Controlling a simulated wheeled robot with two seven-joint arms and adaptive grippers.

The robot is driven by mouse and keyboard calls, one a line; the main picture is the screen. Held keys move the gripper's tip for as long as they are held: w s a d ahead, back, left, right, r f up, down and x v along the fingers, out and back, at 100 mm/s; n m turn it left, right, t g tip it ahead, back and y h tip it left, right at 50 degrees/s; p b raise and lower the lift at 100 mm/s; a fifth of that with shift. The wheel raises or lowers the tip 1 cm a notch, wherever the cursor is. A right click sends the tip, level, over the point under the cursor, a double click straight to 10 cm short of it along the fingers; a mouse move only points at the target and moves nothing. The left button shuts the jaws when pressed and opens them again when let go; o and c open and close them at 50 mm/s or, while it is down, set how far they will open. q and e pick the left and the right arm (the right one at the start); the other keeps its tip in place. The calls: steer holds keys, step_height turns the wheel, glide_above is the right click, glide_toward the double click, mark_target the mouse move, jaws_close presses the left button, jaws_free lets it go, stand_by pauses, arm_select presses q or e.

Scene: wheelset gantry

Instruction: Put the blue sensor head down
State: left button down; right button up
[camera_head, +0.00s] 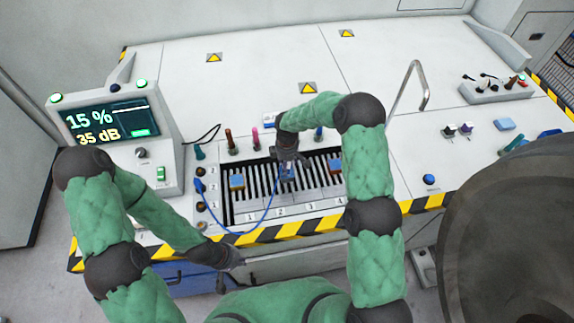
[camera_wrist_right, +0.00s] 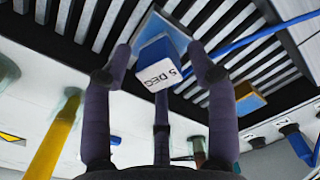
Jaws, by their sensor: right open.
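The blue sensor head (camera_head: 288,174) is at the slatted rack (camera_head: 262,206), near its middle, with a thin blue cable running from it. In the right wrist view a blue block marked "5 DEG" (camera_wrist_right: 157,68) stands between my right gripper's fingers (camera_wrist_right: 160,52), with a gap visible on each side. My right gripper (camera_head: 290,158) is open over the head in the head view and hides part of it. Whether the head rests fully on the slats is unclear. My left gripper (camera_head: 234,262) is low in front of the bench, away from the rack; its jaws are too small to read.
Blue-and-orange blocks sit on the rack to the left (camera_head: 237,182) and right (camera_head: 335,166). Coloured upright handles (camera_head: 231,141) stand behind it. A display console (camera_head: 112,122) is at left, a bent metal rail (camera_head: 414,82) at right.

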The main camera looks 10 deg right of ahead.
step_height(320, 180, up, 11)
steer(key=p, duration=0.1)
steer(key=shift+p, duration=0.35)
stand_by(0.3)
